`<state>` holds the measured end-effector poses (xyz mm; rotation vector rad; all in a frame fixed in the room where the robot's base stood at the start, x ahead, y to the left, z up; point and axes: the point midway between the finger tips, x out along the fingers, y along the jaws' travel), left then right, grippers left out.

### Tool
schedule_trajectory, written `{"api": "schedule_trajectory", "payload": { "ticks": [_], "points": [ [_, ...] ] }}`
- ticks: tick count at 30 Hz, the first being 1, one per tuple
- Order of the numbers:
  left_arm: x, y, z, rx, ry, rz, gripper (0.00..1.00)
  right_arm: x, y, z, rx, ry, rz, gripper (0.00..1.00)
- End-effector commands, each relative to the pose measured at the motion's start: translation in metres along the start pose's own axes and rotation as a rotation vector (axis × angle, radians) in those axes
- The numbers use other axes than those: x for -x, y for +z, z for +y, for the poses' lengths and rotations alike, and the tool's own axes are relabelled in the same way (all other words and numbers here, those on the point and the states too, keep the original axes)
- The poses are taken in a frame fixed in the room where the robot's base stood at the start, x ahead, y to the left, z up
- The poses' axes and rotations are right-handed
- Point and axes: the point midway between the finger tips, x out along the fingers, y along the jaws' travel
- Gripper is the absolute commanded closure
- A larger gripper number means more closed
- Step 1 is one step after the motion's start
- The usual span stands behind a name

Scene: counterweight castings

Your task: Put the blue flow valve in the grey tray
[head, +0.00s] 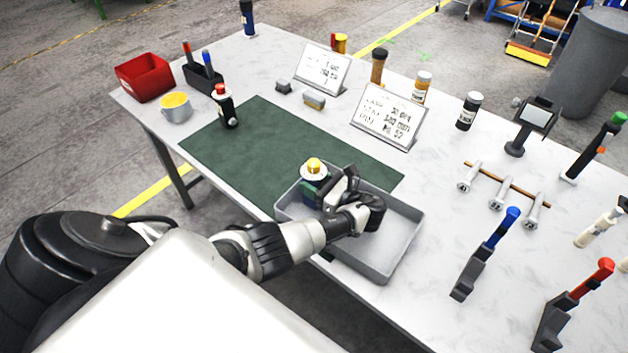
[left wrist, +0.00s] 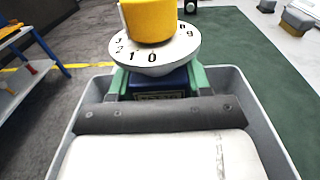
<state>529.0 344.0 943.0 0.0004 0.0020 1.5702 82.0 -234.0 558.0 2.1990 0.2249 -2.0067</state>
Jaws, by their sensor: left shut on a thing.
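The blue flow valve (head: 313,171) has a yellow knob, a white numbered dial and a dark blue body. It also shows in the left wrist view (left wrist: 158,54), upright, its body between my green finger pads. My left gripper (head: 318,191) is shut on the valve body. The grey tray (head: 405,243) lies at the table's near edge, partly over the green mat. The valve is at the tray's left end, within its outline; whether its base touches the tray floor is hidden. The rest of the visible tray floor is empty. My right gripper is not in view.
A black valve-like item with a red top (head: 226,108) stands on the green mat (head: 258,140). Clamp-like tools (head: 486,255) stand right of the tray.

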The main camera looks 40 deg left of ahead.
Motion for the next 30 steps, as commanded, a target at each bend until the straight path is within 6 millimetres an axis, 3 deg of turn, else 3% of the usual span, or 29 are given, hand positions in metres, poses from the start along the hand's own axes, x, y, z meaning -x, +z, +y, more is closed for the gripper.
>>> {"api": "schedule_trajectory", "payload": {
  "ticks": [5, 6, 11, 20, 30],
  "points": [
    [0.0, -0.001, 0.0, 0.002, 0.0, -0.002, 1.0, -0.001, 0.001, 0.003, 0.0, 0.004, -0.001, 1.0],
    [0.0, -0.002, 0.0, -0.001, 0.0, 0.0, 0.48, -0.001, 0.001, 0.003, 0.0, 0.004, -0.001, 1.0],
    [0.0, -0.001, 0.0, -0.001, 0.0, 0.0, 0.26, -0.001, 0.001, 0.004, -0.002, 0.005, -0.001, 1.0],
    [0.001, 0.001, 0.0, 0.0, 0.0, 0.0, 0.26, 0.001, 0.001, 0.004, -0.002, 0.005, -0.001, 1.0],
    [0.054, -0.002, 0.0, 0.001, -0.001, 0.001, 0.26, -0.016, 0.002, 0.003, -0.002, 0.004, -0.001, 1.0]
  ]
}}
